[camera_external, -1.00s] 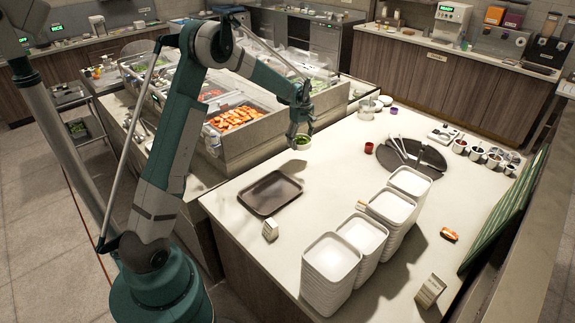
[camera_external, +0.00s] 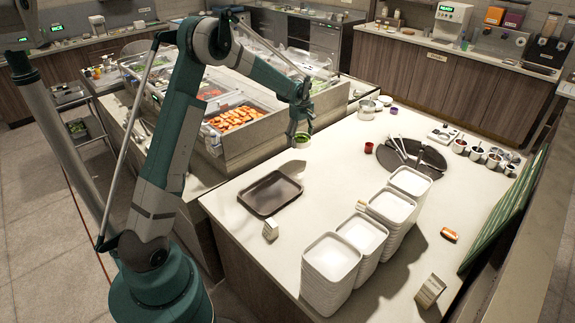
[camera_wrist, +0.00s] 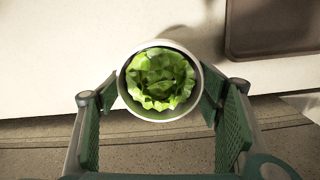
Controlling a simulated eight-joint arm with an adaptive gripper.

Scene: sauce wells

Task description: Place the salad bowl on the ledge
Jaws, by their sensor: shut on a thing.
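The salad bowl (camera_external: 302,140) is small and round with a pale rim, full of green leaves. In the wrist view the bowl (camera_wrist: 160,80) sits between my finger pads, seen from above, level as far as I can tell. My gripper (camera_external: 300,132) is shut on it; the gripper (camera_wrist: 160,104) also shows in the wrist view. I cannot tell for certain which surface is the ledge; a speckled lower strip (camera_wrist: 150,150) runs along the counter edge in the wrist view.
A brown tray (camera_external: 270,193) lies at the counter's left; its corner shows in the wrist view (camera_wrist: 270,30). Stacks of white dishes (camera_external: 331,262) stand in front. A small red cup (camera_external: 368,148) and a dark round board (camera_external: 430,160) lie to the right. Food wells (camera_external: 232,120) stand left.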

